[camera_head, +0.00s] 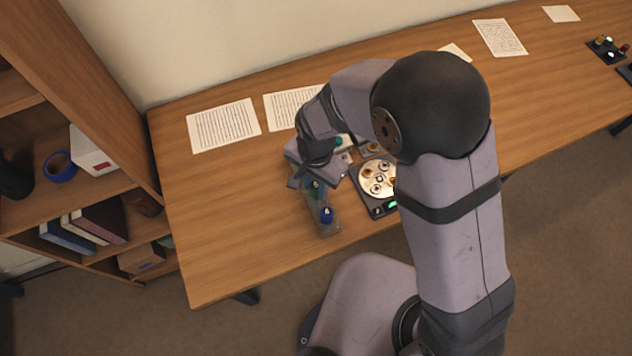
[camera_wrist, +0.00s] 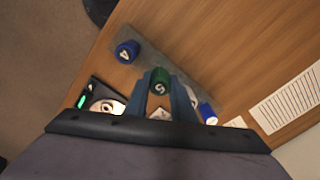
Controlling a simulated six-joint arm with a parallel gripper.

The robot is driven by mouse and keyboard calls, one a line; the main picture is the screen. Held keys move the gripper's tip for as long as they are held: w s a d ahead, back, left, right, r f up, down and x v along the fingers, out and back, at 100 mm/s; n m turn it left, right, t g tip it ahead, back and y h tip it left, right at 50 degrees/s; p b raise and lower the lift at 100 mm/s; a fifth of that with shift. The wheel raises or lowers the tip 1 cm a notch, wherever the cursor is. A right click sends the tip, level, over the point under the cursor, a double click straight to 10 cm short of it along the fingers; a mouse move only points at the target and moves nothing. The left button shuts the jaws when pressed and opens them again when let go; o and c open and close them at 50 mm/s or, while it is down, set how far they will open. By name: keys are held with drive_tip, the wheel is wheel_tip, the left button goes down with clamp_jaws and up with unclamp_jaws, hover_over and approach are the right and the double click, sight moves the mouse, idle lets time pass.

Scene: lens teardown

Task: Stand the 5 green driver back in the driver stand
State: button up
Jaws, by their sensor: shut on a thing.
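The green driver (camera_wrist: 159,80), marked 5 on its cap, is between the two fingers of my gripper (camera_wrist: 161,90) in the wrist view. My gripper is shut on it. In the head view the green driver (camera_head: 316,187) shows just below my gripper, over the driver stand (camera_head: 322,203). The stand is a grey bar, seen in the wrist view (camera_wrist: 190,66) running diagonally behind the driver. The driver looks about upright; I cannot tell whether its tip is in a hole. A blue driver (camera_wrist: 127,51), marked 4, stands at the stand's near end.
A blue-and-white capped item (camera_wrist: 208,115) is beyond my right finger in the wrist view. A dark tray with a round metal plate (camera_head: 377,181) lies right of the stand. Printed sheets (camera_head: 223,125) lie at the back. The table left of the stand is clear.

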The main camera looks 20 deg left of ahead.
drive_tip(key=shift+f+b, duration=0.35)
drive_tip(key=shift+f, duration=0.3)
drive_tip(key=shift+f, duration=0.4)
idle(0.9)
drive_tip(key=o, duration=1.5)
drive_tip(key=shift+o, duration=0.2)
drive_tip(key=shift+r, duration=0.15)
drive_tip(key=shift+r+p, duration=2.9)
drive_tip(key=shift+r, duration=0.5)
